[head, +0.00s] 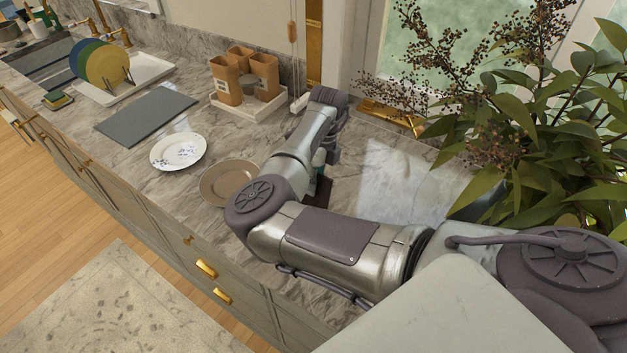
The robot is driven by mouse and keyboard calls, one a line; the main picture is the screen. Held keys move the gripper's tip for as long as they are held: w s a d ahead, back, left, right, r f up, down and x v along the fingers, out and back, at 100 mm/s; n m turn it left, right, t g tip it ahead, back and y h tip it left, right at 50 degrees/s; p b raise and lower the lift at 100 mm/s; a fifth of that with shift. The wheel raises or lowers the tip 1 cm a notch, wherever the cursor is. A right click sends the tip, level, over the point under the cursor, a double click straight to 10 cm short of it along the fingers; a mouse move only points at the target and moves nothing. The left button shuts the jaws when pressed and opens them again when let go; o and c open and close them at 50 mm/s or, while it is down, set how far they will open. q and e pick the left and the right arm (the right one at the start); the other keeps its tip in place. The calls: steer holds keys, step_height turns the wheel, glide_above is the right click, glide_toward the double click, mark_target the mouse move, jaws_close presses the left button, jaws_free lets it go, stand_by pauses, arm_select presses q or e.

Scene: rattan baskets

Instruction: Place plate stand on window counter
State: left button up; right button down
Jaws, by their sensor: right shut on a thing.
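My right arm reaches over the marble counter by the window (400,182). My right gripper (325,160) points down behind my forearm, close to the counter top, shut on a dark thing (319,192). The forearm hides most of that thing, so I cannot tell its full shape or whether it touches the counter. Another plate stand (110,86), at the far left, holds blue, green and yellow plates upright on a white tray (150,70). My left gripper is not in view.
A brown plate (228,181) and a white patterned plate (178,151) lie left of my arm. Behind them are a grey mat (147,115) and brown canisters (264,75) on a white tray. A leafy plant (560,130) crowds the right. The counter between arm and plant looks clear.

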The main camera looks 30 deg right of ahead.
steer(key=shift+w+d+f, duration=0.1)
steer(key=shift+d+f, duration=0.05)
steer(key=shift+f, duration=0.25)
steer(key=c, duration=1.2)
jaws_free()
steer(key=shift+f, duration=0.1)
steer(key=shift+c, duration=0.2)
steer(key=b+v, duration=0.3)
steer(key=v, duration=0.9)
steer(key=shift+r, duration=0.25)
